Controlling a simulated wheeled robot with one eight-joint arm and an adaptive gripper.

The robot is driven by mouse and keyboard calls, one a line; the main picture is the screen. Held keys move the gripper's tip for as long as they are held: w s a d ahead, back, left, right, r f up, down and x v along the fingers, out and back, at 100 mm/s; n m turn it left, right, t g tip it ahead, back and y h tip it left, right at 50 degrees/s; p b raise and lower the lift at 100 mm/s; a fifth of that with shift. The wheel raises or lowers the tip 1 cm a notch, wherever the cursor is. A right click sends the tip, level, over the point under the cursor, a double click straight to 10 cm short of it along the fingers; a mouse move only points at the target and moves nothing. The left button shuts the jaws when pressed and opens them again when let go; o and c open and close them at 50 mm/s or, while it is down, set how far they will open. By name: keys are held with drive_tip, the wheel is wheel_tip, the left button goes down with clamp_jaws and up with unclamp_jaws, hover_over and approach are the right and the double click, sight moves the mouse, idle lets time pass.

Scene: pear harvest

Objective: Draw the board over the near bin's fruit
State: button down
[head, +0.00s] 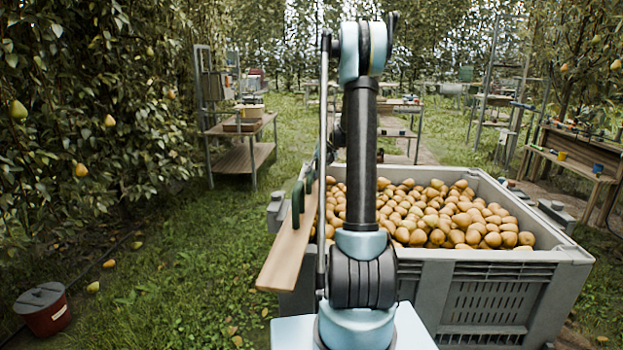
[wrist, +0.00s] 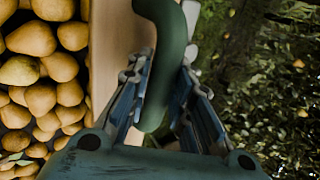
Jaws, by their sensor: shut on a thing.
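The near bin (head: 497,300) is a large grey plastic crate, filled with brown-yellow pears (head: 450,215). The board (head: 287,252) is a light wooden plank along the bin's left side, its near end sticking out toward me. Green handle parts (head: 297,202) stand on it. In the wrist view my gripper (wrist: 168,65) has its blue fingers on either side of a curved green handle (wrist: 155,110) and is shut on it. The board (wrist: 112,50) lies beyond the handle, with pears uncovered to its left. In the head view my arm hides part of the board and fruit.
A red bucket with a grey lid (head: 44,309) stands on the grass at lower left. A wooden shelf rack (head: 240,155) stands behind at left, and a bench (head: 570,165) at right. Pear foliage lines the left. Grass left of the bin is mostly clear.

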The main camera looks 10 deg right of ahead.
drive_tip(key=s+d+f+m+t+h, duration=0.1)
drive_tip(key=s+d+m, duration=0.25)
drive_tip(key=d, duration=0.55)
drive_tip(key=s+d+m+t+h, duration=0.2)
drive_tip(key=s+d+m, duration=0.15)
drive_tip(key=d, duration=0.55)
drive_tip(key=s+d+f+m+t+h, duration=0.15)
drive_tip(key=s+d, duration=0.25)
drive_tip(key=d, duration=0.5)
drive_tip(key=s+d+m+h, duration=0.3)
drive_tip(key=s+d+m, duration=0.5)
drive_tip(key=s+d, duration=0.7)
drive_tip(key=s+d+f, duration=0.1)
drive_tip(key=s+f, duration=0.2)
drive_tip(key=f, duration=0.4)
drive_tip(key=shift+d+f+m+h, duration=0.15)
drive_tip(key=shift+f+m+h, duration=0.1)
drive_tip(key=shift+m+h, duration=0.15)
drive_tip(key=shift+f, duration=0.25)
